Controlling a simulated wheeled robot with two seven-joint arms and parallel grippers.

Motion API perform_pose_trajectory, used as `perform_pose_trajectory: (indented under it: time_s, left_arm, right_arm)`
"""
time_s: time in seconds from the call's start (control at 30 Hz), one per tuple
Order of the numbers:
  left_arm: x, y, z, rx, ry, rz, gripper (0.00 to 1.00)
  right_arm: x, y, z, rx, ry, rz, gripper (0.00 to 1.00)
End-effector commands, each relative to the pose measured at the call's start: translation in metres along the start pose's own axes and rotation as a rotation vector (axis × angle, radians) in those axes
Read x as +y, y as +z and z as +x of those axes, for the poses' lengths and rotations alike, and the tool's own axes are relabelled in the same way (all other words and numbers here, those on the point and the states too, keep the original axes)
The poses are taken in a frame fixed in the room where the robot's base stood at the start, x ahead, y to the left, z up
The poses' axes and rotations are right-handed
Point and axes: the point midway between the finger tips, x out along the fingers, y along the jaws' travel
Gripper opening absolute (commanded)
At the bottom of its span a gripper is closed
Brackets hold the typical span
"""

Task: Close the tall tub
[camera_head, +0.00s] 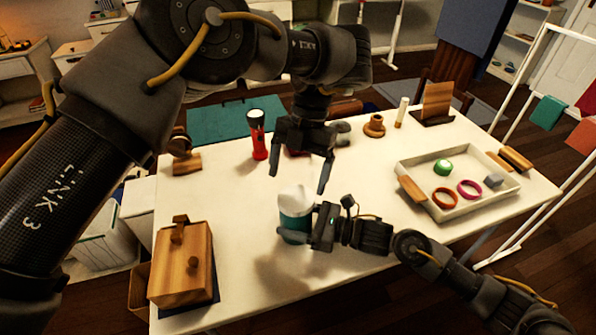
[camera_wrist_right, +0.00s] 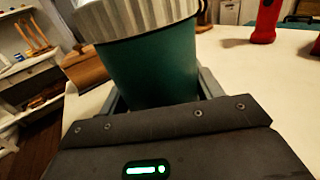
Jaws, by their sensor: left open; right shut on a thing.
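The tall tub (camera_head: 293,226) is teal and stands on the white table. A pale ribbed lid (camera_head: 297,202) sits on top of it; whether it is fully seated I cannot tell. My right gripper (camera_head: 308,229) is shut around the tub's body from the right. In the right wrist view the tub (camera_wrist_right: 157,70) is between the fingers, with the grey ribbed lid (camera_wrist_right: 135,17) above them. My left gripper (camera_head: 300,172) is open and empty, pointing down just above the lid.
A wooden box (camera_head: 182,265) is at the front left. A red flashlight (camera_head: 259,135) stands behind the tub. A white tray (camera_head: 450,212) with rings and a green ball is at the right. Wooden pieces (camera_head: 374,126) stand along the back.

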Motion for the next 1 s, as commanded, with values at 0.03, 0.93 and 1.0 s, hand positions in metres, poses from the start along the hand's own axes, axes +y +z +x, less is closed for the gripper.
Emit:
perform_pose_trajectory:
  time_s: [0.03,0.93,1.0]
  left_arm:
    - [0.004,0.000,-0.004,-0.006,-0.016,-0.006,0.89]
    - [-0.003,-0.025,-0.021,-0.338,-0.210,-1.083,0.89]
    - [-0.002,-0.023,-0.022,-0.347,-0.221,-1.135,0.89]
  right_arm:
    - [0.000,0.000,0.000,0.000,0.000,0.000,0.01]
    - [0.000,0.000,0.000,0.000,0.000,0.000,0.01]
    - [0.000,0.000,0.000,0.000,0.000,0.000,0.01]
